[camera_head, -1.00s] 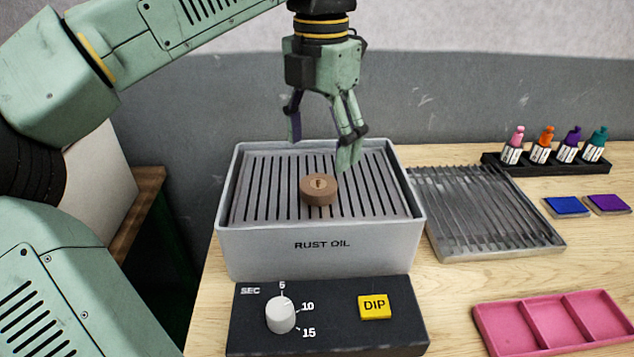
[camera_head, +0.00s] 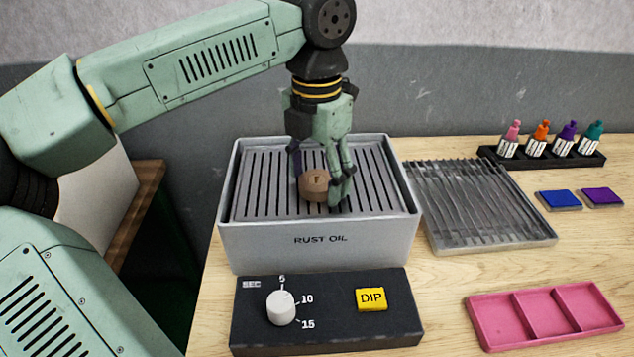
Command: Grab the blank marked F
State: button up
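The blank (camera_head: 313,186) is a small brown round piece with a dark mark on its top that looks like an F, though it is tiny. It is at the slatted top of the grey rust oil bath (camera_head: 322,252). My gripper (camera_head: 318,190) points down over the bath with its fingers lowered around the blank. One finger is at the left behind the blank, the others at its right, where they hide its edge. I cannot tell whether the fingers press on it.
Right of the bath are a ribbed metal rack (camera_head: 480,205), a black holder with several bottles (camera_head: 541,156), and blue (camera_head: 559,200) and purple (camera_head: 602,198) pads. A pink tray (camera_head: 545,315) lies at front right. The control box (camera_head: 325,335) with dial and DIP button stands in front.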

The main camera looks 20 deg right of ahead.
jog(key=shift+r, duration=0.1)
jog(key=c, duration=1.2)
